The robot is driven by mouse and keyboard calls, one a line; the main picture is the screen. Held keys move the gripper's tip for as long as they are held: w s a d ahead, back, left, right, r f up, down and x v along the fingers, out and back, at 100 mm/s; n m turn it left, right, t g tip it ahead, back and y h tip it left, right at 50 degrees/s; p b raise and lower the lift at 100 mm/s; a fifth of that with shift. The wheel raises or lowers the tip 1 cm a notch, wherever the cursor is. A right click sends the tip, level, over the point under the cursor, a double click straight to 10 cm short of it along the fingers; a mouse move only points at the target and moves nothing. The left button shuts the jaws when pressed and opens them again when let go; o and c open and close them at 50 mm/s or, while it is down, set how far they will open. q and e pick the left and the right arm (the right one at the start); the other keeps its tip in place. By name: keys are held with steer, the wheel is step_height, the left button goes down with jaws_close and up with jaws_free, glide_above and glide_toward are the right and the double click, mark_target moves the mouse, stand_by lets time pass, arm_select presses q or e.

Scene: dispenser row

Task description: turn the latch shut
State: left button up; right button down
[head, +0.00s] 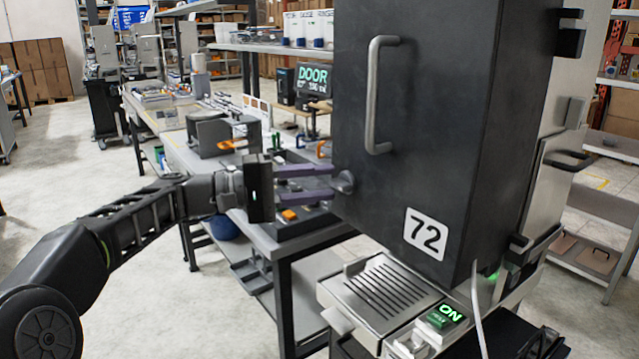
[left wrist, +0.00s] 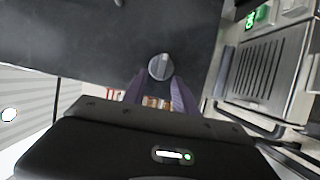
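The latch is a round grey knob (head: 344,183) low on the left side of the dark door (head: 430,110) of the machine numbered 72. In the left wrist view the knob (left wrist: 160,67) shows face on, with a raised bar across it. My left gripper (head: 332,182) comes in from the left with two purple fingers apart. It is open and empty, its tips close to the knob, one above and one below. In the left wrist view the gripper (left wrist: 159,77) points at the knob. I cannot tell whether the fingers touch it. My right gripper is out of view.
A grey bar handle (head: 372,95) stands out from the door above the knob. A slotted drip tray (head: 380,288) and a green lit ON display (head: 447,315) are below. A workbench (head: 180,140) with tools lies behind my left arm. A DOOR sign (head: 313,79) glows behind.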

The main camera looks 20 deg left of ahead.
arm_select(q)
steer(key=v, duration=0.7)
steer(key=shift+a+b, duration=0.2)
steer(key=shift+b, duration=0.1)
steer(key=shift+s, duration=0.1)
steer(key=shift+f, duration=0.1)
